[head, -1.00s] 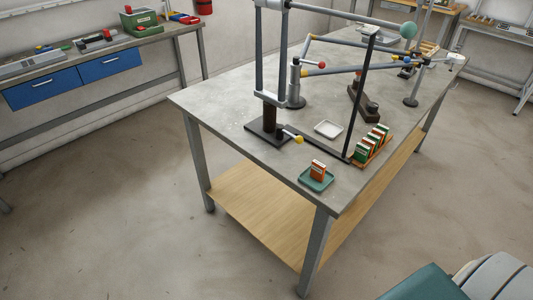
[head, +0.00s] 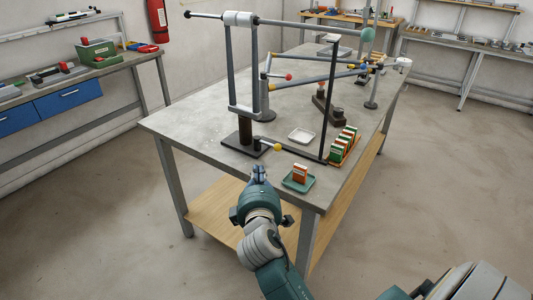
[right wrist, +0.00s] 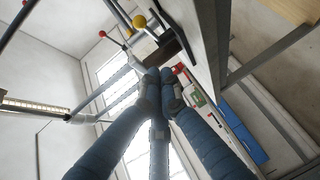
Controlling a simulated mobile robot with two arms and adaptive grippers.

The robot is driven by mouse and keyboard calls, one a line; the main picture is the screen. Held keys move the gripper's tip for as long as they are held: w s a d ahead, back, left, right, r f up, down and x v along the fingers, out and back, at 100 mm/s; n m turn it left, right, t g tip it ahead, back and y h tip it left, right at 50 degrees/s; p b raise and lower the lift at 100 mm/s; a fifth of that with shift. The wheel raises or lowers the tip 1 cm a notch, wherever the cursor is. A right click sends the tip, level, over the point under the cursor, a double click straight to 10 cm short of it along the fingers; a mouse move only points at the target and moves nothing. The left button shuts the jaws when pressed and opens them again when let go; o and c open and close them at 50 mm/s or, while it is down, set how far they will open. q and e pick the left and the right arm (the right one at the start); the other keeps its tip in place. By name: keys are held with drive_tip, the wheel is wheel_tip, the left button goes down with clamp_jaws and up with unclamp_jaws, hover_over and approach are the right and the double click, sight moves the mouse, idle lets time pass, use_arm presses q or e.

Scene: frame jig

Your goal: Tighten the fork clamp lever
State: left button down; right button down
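The fork clamp lever, a short bar with a yellow knob (head: 278,147), sticks out to the right from the low dark post (head: 245,133) of the frame stand. The stand has a black base plate (head: 236,148) and holds an upright grey fork (head: 231,75). My right gripper (head: 259,172) is in front of the table's near edge, below and left of the knob, apart from it. In the right wrist view its blue fingers (right wrist: 158,75) come together at the tips with nothing seen between them. A yellow knob (right wrist: 139,22) shows beyond the tips there. My left gripper is not in view.
A teal tray (head: 299,184) with an orange-and-white box (head: 300,172) sits close right of the gripper. A white dish (head: 301,135), a rack of boxes (head: 343,147) and a thin black upright (head: 329,100) stand behind. The table's left top is clear.

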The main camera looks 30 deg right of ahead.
sight(272, 146)
drive_tip(key=x, duration=0.9)
drive_tip(key=shift+w+d+p, duration=0.2)
drive_tip(key=shift+p, duration=0.2)
drive_tip(key=d, duration=0.2)
drive_tip(key=w+d, duration=0.1)
drive_tip(key=shift+d+f+p, duration=0.1)
drive_tip(key=shift+f+p, duration=0.2)
drive_tip(key=shift+p, duration=0.05)
drive_tip(key=shift+w+d+f, duration=0.1)
drive_tip(key=shift+d, duration=0.3)
drive_tip(key=shift+d+p, duration=0.45)
drive_tip(key=shift+d, duration=0.65)
